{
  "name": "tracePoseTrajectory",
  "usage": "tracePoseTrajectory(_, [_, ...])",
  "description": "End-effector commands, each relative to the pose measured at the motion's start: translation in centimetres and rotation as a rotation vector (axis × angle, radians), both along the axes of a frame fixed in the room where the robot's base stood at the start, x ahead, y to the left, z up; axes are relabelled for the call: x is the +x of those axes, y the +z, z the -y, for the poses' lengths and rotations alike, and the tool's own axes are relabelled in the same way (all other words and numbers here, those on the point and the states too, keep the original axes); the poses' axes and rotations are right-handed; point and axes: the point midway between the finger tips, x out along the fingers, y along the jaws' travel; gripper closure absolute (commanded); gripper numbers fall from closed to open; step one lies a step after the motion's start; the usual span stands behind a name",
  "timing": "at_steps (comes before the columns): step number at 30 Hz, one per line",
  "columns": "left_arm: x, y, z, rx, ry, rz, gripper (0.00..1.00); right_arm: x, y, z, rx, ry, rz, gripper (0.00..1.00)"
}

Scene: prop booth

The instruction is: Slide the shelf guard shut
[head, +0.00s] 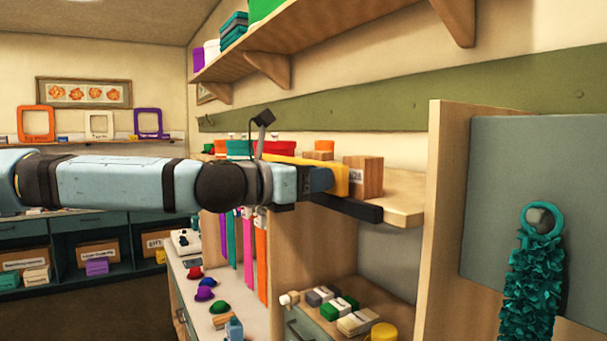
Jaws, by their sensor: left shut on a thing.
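The shelf guard looks to be the yellow bar (341,180) along the front of the wooden shelf (402,199). My left gripper (324,181) reaches across from the left and is shut on the guard near that right end. My arm hides part of the guard and shelf front. My right gripper is not in view.
Wooden blocks (363,176) and red items (275,147) stand on the shelf behind the guard. A wooden upright panel (438,180) stands close to the shelf's right end. Coloured strips (261,260) hang below. A counter with small hats (205,293) lies lower left.

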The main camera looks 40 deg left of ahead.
Motion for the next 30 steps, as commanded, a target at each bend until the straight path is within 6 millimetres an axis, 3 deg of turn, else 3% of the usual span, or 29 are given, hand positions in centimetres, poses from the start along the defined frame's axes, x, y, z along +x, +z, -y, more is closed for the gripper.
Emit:
tracePoseTrajectory(9, [-1.0,0.0,3.4,0.003,0.0,0.002,1.0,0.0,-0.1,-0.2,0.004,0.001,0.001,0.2])
tracePoseTrajectory(23, [-1.2,0.0,4.1,0.001,-0.002,0.0,1.0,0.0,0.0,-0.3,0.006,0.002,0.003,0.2])
tracePoseTrajectory(24, [-1.2,0.0,4.1,0.001,-0.002,0.0,0.66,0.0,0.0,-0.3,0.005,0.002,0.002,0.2])
tracePoseTrajectory(27, [-1.2,0.0,4.0,0.001,-0.002,0.0,0.44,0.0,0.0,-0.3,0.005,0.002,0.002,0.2])
tracePoseTrajectory(30, [-1.2,0.0,4.0,0.001,-0.001,0.001,0.44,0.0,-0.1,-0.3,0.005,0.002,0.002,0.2])
